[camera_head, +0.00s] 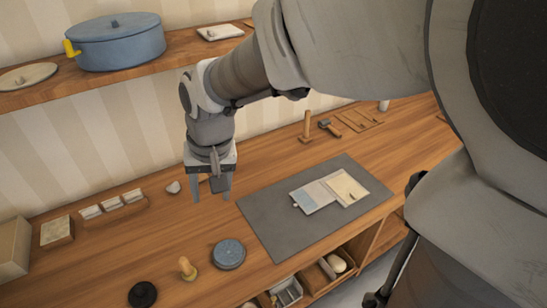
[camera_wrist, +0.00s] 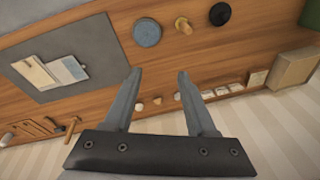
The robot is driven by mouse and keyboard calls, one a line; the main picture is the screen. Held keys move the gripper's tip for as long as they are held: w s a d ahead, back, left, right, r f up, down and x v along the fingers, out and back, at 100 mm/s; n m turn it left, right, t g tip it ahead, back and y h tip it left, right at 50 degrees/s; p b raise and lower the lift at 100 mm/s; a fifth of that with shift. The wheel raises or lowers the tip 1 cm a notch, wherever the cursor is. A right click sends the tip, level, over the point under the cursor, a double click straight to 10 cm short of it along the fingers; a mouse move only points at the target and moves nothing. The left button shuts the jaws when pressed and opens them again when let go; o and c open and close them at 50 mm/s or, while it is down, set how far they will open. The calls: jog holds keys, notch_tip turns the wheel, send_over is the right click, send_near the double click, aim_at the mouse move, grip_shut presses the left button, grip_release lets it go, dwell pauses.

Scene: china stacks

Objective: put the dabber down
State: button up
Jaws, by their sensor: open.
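The dabber, which I take to be the small wooden-handled piece with a pale round base (camera_head: 187,268), stands upright on the wooden worktop (camera_head: 120,250) near its front edge. It also shows at the top of the wrist view (camera_wrist: 183,25). My gripper (camera_head: 211,198) hangs above the worktop, behind the dabber and apart from it. Its two fingers are spread with nothing between them, as the wrist view (camera_wrist: 157,73) also shows.
A blue round tin (camera_head: 228,254) and a black disc (camera_head: 142,294) flank the dabber. A grey mat (camera_head: 260,215) with papers lies to the right. Small white blocks (camera_head: 112,204) sit at the back left. A shelf (camera_head: 60,93) with a blue pot (camera_head: 118,45) hangs above.

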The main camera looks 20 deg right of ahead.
jog(key=s+d+r+t, duration=0.1)
jog(key=s+d+r, duration=0.2)
jog(key=s+d, duration=0.2)
jog(key=s+d+r+n+t+h, duration=0.1)
jog(key=s+d+r+t, duration=0.1)
jog(key=s+d+r, duration=0.2)
jog(key=s+d, duration=0.2)
jog(key=d, duration=0.1)
jog(key=shift+s+d+r+t, duration=0.25)
jog(key=shift+s+t, duration=0.05)
jog(key=shift+d, duration=0.15)
dwell(0.4)
